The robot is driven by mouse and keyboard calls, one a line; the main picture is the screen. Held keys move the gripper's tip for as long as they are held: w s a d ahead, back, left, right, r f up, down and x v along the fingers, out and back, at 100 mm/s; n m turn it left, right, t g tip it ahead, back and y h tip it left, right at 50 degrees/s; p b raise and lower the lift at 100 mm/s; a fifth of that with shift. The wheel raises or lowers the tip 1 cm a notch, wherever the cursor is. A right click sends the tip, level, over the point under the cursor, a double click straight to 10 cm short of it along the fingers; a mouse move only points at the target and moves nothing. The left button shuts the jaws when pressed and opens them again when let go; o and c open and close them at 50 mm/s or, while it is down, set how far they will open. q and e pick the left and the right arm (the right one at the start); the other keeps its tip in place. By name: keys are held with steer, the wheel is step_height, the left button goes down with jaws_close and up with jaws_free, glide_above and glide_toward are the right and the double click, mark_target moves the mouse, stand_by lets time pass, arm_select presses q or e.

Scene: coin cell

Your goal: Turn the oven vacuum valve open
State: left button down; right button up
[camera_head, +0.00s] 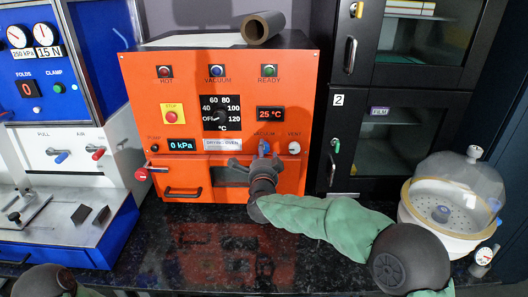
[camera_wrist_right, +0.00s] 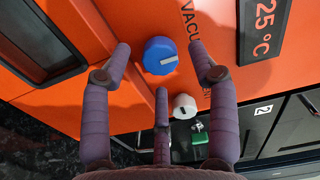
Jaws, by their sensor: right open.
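The oven (camera_head: 218,120) is an orange box on the dark counter. Its blue vacuum valve knob (camera_head: 264,147) is on the lower right of the front panel, partly hidden by my right gripper (camera_head: 255,158) in the head view. In the right wrist view the blue knob (camera_wrist_right: 160,57) shows whole, with a pale pointer mark. My right gripper (camera_wrist_right: 160,50) is open and empty, its fingers spread on either side of the knob with visible gaps. I cannot tell any contact. A dark part of my left arm shows at the bottom left, without its gripper.
The white vent knob (camera_head: 294,148) sits just right of the vacuum knob and also shows in the right wrist view (camera_wrist_right: 184,106). The oven door handle (camera_head: 183,192) is below. A clear-domed desiccator (camera_head: 455,190) stands at right. A blue and white press (camera_head: 70,160) stands at left.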

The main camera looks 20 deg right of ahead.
steer(key=v, duration=0.9)
steer(key=shift+s, duration=0.4)
